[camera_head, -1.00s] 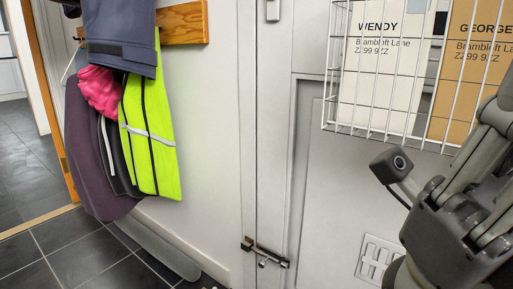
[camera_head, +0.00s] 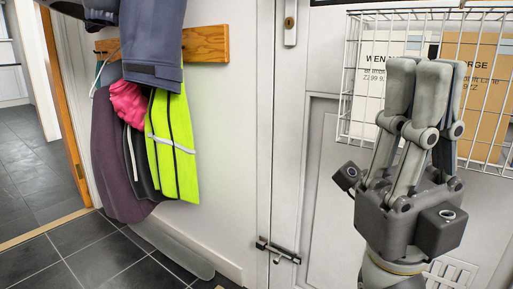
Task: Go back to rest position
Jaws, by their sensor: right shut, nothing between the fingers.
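My right gripper (camera_head: 425,75) is raised at the right of the head view, fingers pointing up. Its fingers are together with nothing between them. It stands in front of the wire basket (camera_head: 345,95) on the white door (camera_head: 325,150) and hides part of it. The basket holds a white envelope (camera_head: 368,90) marked WEN… and a brown envelope (camera_head: 480,85) whose name ends in RGE; the rest of both names is hidden behind my fingers. I cannot tell the gap between gripper and basket. My left gripper is not in view.
Coats, including a yellow high-visibility vest (camera_head: 172,145), hang from a wooden rail (camera_head: 205,44) on the left wall. The door has a bolt (camera_head: 278,250) low down and a vent (camera_head: 452,272). Dark tiled floor (camera_head: 95,262) lies clear at the lower left, with an open doorway beyond.

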